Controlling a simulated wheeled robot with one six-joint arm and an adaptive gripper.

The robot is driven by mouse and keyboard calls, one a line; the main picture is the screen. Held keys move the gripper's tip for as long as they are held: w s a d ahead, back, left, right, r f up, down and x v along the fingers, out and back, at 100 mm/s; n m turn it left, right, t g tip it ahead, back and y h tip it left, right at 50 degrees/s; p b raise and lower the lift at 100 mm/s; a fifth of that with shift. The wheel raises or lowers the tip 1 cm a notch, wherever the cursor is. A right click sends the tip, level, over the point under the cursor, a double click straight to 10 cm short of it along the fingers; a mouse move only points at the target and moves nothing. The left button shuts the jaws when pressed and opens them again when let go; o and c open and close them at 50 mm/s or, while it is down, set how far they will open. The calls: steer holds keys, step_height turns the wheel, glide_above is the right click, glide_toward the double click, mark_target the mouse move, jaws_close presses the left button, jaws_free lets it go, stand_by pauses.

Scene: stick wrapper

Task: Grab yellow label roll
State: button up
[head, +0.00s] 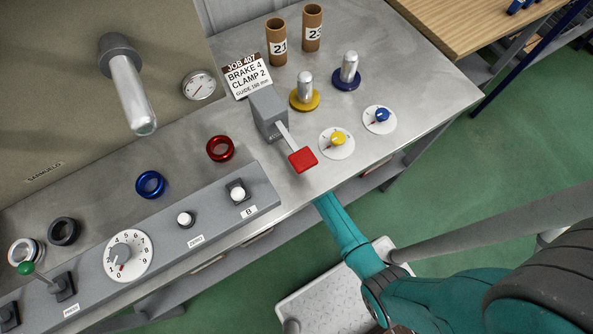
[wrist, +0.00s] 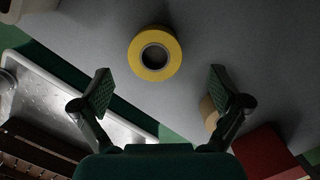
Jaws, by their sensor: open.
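The yellow label roll (wrist: 155,53) shows in the wrist view as a yellow ring with a dark hole, on a grey surface near the top middle. My gripper (wrist: 158,88) is open and empty, with one finger to each side of the picture below the roll. The roll lies ahead of the fingertips, between their lines, and appears apart from them. In the head view my teal arm reaches down by the bench's front edge, and the gripper is hidden there. I cannot make out the roll in the head view.
A tan round thing (wrist: 208,112) is partly hidden behind the right finger, and a red block (wrist: 264,152) sits at lower right. A pale metal platform (wrist: 50,92) is at left.

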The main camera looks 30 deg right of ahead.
steer(key=shift+a+f, duration=0.2)
steer(key=shift+f, duration=1.2)
steer(key=shift+a+f, duration=0.2)
steer(key=shift+f, duration=1.15)
steer(key=c, duration=1.3)
